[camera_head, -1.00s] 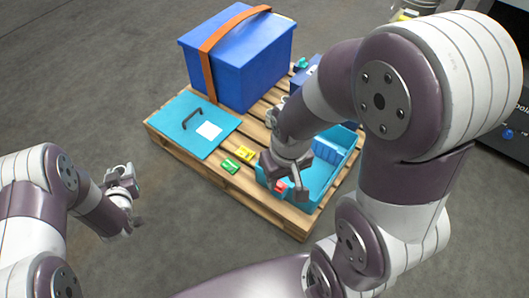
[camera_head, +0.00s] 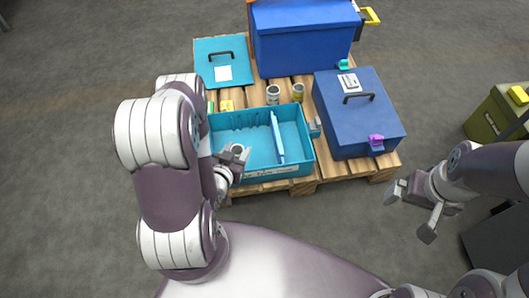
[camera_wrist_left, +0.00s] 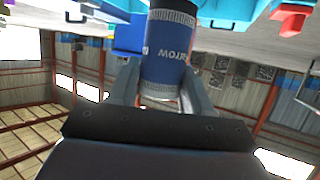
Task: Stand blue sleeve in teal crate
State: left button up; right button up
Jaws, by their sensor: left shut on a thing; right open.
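The teal crate (camera_head: 303,153) sits open at the front of the pallet, with a thin light-blue upright piece inside. My left gripper (camera_head: 235,153) is at the crate's left side, near its front wall. It is shut on the blue sleeve, whose round end (camera_head: 238,149) shows in the head view. In the left wrist view the sleeve (camera_wrist_left: 170,50) is a dark blue cylinder with lettering, between the fingers (camera_wrist_left: 160,92). My right gripper (camera_head: 418,208) is open and empty, right of the pallet.
A blue lidded box (camera_head: 355,115) stands right of the crate, with a purple latch (camera_head: 376,142). Two small cans (camera_head: 273,95) (camera_head: 298,92) stand behind the crate. Behind are a teal lid (camera_head: 223,73) and a large blue box (camera_head: 303,38). An olive case (camera_head: 495,113) is at right.

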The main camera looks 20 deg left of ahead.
pick_arm(q)
jog(key=f+b, duration=0.1)
jog(key=w+f+b, duration=0.1)
jog(key=f+b, duration=0.1)
jog(key=shift+w+a, duration=0.25)
jog(key=shift+a, duration=0.15)
jog(key=w+a+f+b, duration=0.2)
jog(key=w+f+b, duration=0.6)
jog(key=f+b, duration=0.1)
jog(key=shift+w+a+f+b, duration=0.25)
jog(key=shift+a+b, duration=0.1)
jog(key=shift+b, duration=0.5)
jog(key=o, duration=1.3)
